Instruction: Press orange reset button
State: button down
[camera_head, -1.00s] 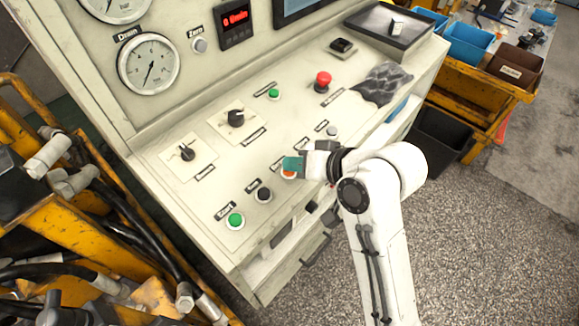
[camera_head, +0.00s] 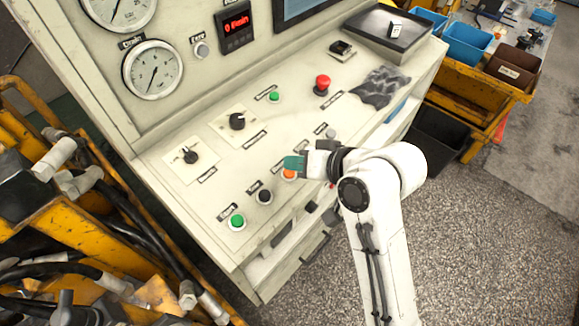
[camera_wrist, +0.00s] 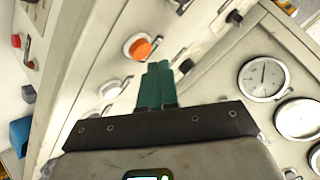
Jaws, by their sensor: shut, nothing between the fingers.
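The orange reset button (camera_head: 289,173) sits on the sloped control panel (camera_head: 200,225), between the black button and my gripper. It also shows in the wrist view (camera_wrist: 140,48) as an orange cap in a white ring. My gripper (camera_head: 290,163) has green fingers that are shut and empty. In the head view the fingertips overlap the upper edge of the button. In the wrist view the fingertips (camera_wrist: 158,66) lie just beside and below the orange cap in the picture. A gap shows there; I cannot tell how high the tips are above the panel.
A black button (camera_head: 264,196) and a green button (camera_head: 237,221) lie to the left. A red mushroom button (camera_head: 322,83) and rotary knobs (camera_head: 237,121) stand farther up the panel. Gauges (camera_head: 152,70) are on the upright face. Hoses and a yellow frame (camera_head: 60,240) are at left.

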jog(key=r+p, duration=0.5)
jog(key=shift+s+d, duration=0.25)
jog(key=shift+f, duration=0.1)
dwell(0.9)
jog(key=s+d+f+m+g+h+b, duration=0.1)
jog(key=s+d+f+g+h+b, duration=0.1)
jog(key=s+d+f, duration=0.8)
jog(key=s+d+f+m+g+h+b, duration=0.1)
jog(key=s+d+f+g+h, duration=0.3)
jog(key=s+d+f, duration=0.7)
jog(key=s+d+h+b, duration=0.1)
jog(key=s+d+h, duration=0.1)
jog(key=s, duration=0.5)
jog(key=shift+s+d+f+h, duration=0.15)
jog(key=shift+s+d+h, duration=0.05)
jog(key=shift+s+h, duration=0.1)
